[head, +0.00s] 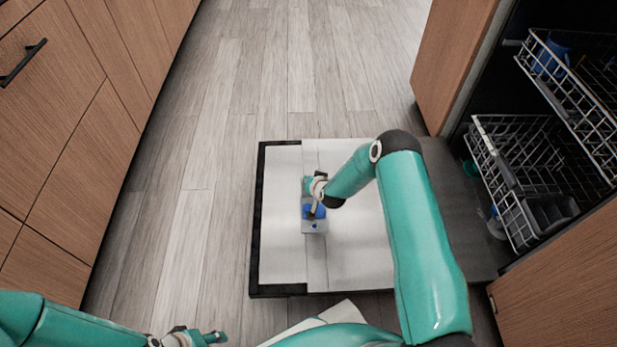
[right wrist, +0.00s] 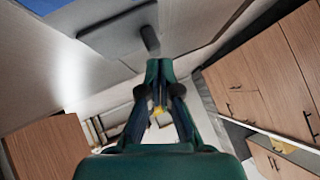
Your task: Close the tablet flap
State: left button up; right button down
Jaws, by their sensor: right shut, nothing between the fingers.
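The dishwasher door (head: 281,250) lies open and flat, inner face up. In its middle is a small grey tablet dispenser (head: 314,227) with a blue patch (head: 320,211) showing, partly hidden by my right gripper (head: 312,210). I cannot clearly make out the flap's edges. In the right wrist view my right gripper (right wrist: 160,66) is shut and empty, its tips just below a grey stub (right wrist: 150,40) on the pale surface. A blue area (right wrist: 65,5) shows at the top left there. My left gripper (head: 208,338) is low at the bottom edge, away from the door; its fingers are too small to judge.
Wire racks (head: 545,150) stand in the open dishwasher at the right, with a blue cup (head: 550,58) in the upper one. Wooden cabinets (head: 60,130) line the left. The plank floor (head: 290,70) beyond the door is clear.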

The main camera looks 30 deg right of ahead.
jog(key=shift+w+a+f+b, duration=0.1)
jog(key=shift+a+f+b, duration=0.3)
jog(key=shift+a, duration=0.1)
jog(key=shift+a+f, duration=0.1)
dwell(0.4)
jog(key=shift+s+d+r, duration=0.2)
jog(key=shift+s+d, duration=0.2)
jog(key=shift+d, duration=0.35)
jog(key=shift+r, duration=0.15)
